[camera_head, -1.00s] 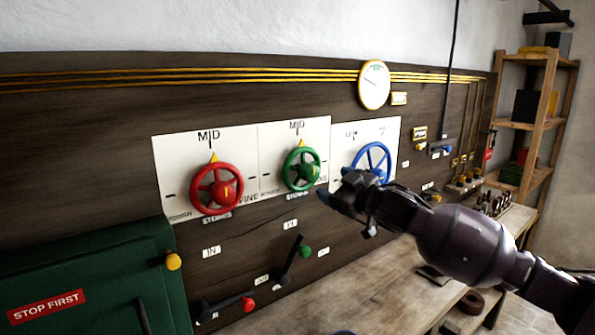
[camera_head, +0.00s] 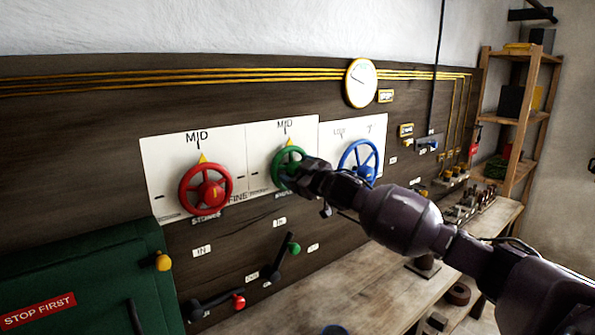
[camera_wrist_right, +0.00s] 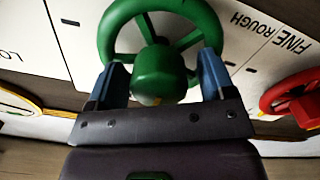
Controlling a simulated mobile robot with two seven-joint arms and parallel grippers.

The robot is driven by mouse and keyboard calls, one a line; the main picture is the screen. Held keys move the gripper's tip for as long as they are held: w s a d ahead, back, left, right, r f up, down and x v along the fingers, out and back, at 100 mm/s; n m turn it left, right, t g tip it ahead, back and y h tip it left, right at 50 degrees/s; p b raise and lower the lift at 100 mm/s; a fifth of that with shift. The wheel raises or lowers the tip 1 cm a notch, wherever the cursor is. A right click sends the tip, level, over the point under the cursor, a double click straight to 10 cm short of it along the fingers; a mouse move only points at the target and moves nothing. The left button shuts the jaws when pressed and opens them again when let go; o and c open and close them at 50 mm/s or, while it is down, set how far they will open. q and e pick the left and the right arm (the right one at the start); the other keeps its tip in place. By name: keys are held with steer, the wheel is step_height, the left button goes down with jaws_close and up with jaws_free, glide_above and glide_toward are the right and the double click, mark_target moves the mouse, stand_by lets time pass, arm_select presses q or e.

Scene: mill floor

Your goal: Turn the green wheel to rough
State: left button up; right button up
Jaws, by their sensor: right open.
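The green wheel (camera_head: 286,157) is mounted on a white panel between the red and blue wheels, with its yellow pointer up near MID. My right gripper (camera_head: 293,172) is at the wheel and hides its right and lower part in the head view. In the right wrist view the green wheel (camera_wrist_right: 158,72) fills the top middle. The open right gripper (camera_wrist_right: 158,80) has one blue finger on each side of the green hub, with a visible gap. I cannot tell whether the fingers touch the spokes or rim. The left gripper is not in view.
The red wheel (camera_head: 206,189) is left of the green one and the blue wheel (camera_head: 359,160) is right. Black levers with green (camera_head: 294,248) and red (camera_head: 239,301) knobs are below. A green box (camera_head: 84,280) stands at lower left. A workbench (camera_head: 345,290) runs below the board.

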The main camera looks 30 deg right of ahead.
steer(key=shift+w, duration=0.15)
steer(key=c, duration=0.9)
